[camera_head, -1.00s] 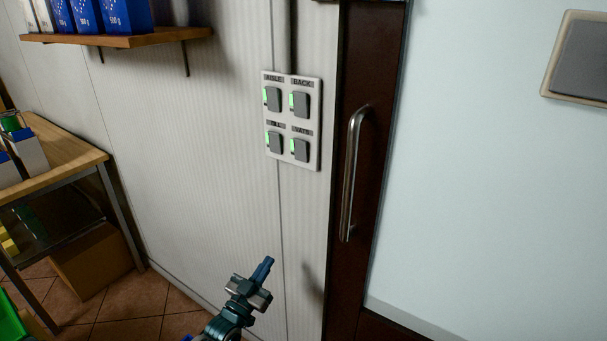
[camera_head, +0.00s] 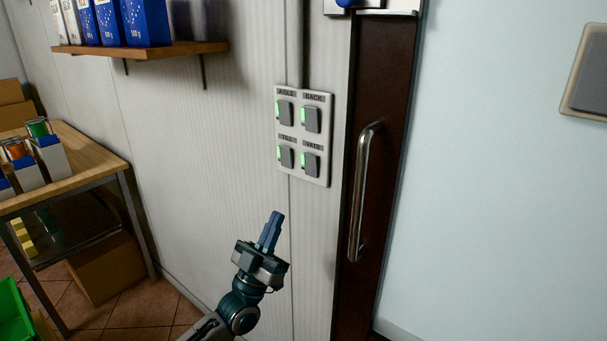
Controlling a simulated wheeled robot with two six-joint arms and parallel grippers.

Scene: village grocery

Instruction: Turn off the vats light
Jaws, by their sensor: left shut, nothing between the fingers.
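The switch panel (camera_head: 304,137) is a pale plate on the wall left of the dark door frame. It carries switches labelled AISLE, BACK, TILL and VATS. The VATS switch (camera_head: 311,165) is the lower right one, a grey rocker with a green lit strip at its left edge. The other switches show the same green strips. My left gripper (camera_head: 275,217) is shut and empty, pointing up, below the panel and a little left of the VATS switch. It is apart from the switches. My right gripper is not in view.
A metal door handle (camera_head: 363,190) stands out just right of the panel. A wooden shelf (camera_head: 140,49) with blue packets juts from the wall at upper left. A table (camera_head: 90,165) with goods stands at left. The wall between is clear.

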